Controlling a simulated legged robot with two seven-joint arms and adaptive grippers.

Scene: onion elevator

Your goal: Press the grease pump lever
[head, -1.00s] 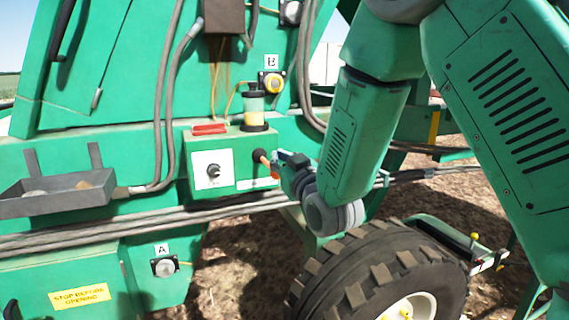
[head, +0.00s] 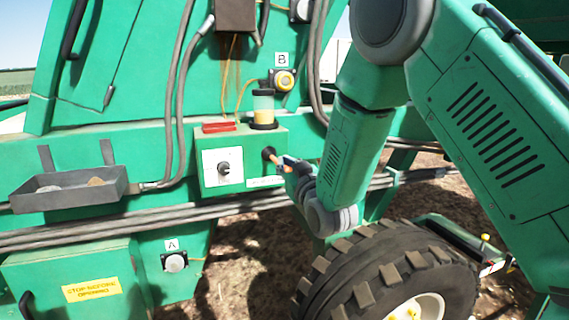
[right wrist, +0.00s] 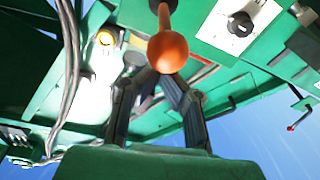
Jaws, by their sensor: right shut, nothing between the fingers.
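The grease pump is a green box (head: 244,140) on the machine's side. A clear reservoir with yellow grease (head: 263,110) stands on top of it. Its lever (head: 277,160) sticks out from a dark pivot at the box's right side and slopes down to the right. In the right wrist view the lever's orange ball knob (right wrist: 168,52) is large and close. My right gripper (head: 291,164) is at the lever's outer end; in the right wrist view its fingers (right wrist: 150,78) are together, empty, just behind the ball. Whether they touch it I cannot tell. My left gripper is not in view.
A dial (head: 223,168) is on the box's front and a red piece (head: 218,127) on its top. A grey tray (head: 68,190) sticks out at left. Hoses (head: 150,218) run below the box. A large tyre (head: 375,270) stands below my right arm.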

